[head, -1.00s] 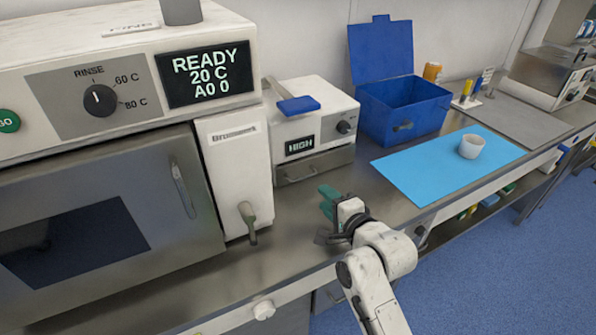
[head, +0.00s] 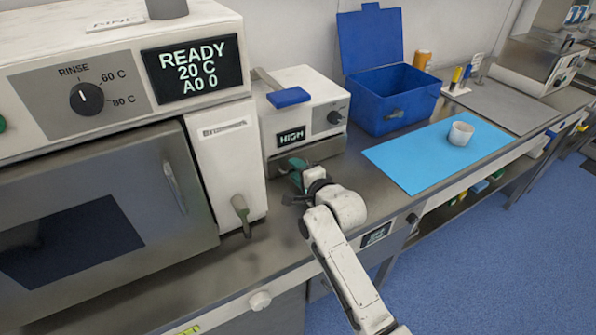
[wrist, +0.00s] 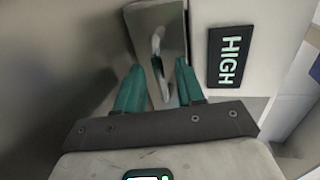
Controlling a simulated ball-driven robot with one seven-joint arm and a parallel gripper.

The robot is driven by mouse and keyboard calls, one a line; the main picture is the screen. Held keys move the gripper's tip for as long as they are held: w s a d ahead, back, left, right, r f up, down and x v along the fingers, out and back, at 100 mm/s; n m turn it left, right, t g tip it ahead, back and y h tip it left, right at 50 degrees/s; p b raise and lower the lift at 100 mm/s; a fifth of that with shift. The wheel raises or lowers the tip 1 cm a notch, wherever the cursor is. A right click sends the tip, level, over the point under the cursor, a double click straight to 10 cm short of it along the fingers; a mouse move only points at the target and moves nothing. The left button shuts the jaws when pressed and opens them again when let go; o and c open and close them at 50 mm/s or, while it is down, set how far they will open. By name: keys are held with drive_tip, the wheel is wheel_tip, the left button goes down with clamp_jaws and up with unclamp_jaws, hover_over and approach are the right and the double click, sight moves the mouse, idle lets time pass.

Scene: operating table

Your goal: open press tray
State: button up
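The press (head: 305,105) is a white box with a blue-gripped lever (head: 288,97), a dark knob and a display reading HIGH (head: 291,136). Its metal tray front (head: 318,152) is at the bottom, flush with the body as far as I can see. In the wrist view the tray front (wrist: 176,28) shows a vertical-looking metal handle (wrist: 158,55). My gripper (head: 297,168) is right in front of the tray. In the wrist view its green fingers (wrist: 160,84) are apart, with the handle between and just beyond the tips. I cannot tell whether they touch it.
The washer (head: 100,210) with its small lever (head: 240,210) stands close on the left. Steel worktop (head: 375,192) is clear in front of the box.

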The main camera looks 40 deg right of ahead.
drive_tip(key=shift+c, duration=0.4)
clamp_jaws()
